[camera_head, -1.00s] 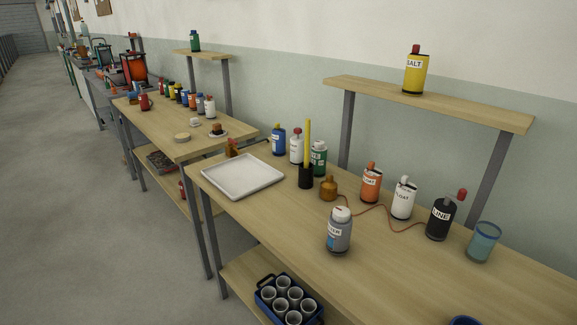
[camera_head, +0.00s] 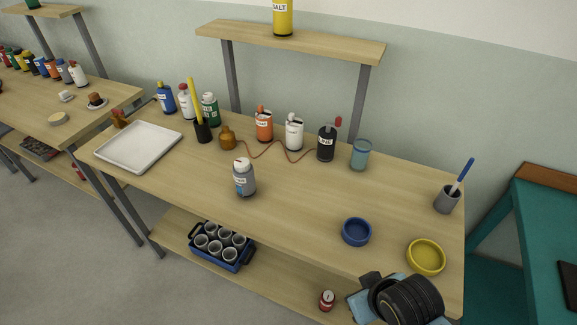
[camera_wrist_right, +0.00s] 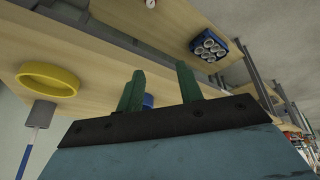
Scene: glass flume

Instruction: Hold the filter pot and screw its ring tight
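A grey pot with a white top (camera_head: 244,178) stands upright on the workbench, left of its middle. It looks like the filter pot, but its label is too small to read for certain. I cannot tell how tight its ring is. My right gripper (camera_wrist_right: 160,80) shows two green fingers spread apart with nothing between them. My right arm reaches in at the bottom right of the head view, by the bench's front edge and well away from the grey pot. My left gripper is in neither view.
A blue dish (camera_head: 356,232) and a yellow dish (camera_head: 426,257) lie on the bench's right part. A white tray (camera_head: 138,146) is at left. Several bottles and a red-brown cord (camera_head: 266,150) line the back. A shelf (camera_head: 290,43) stands behind; a blue crate (camera_head: 222,247) sits below.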

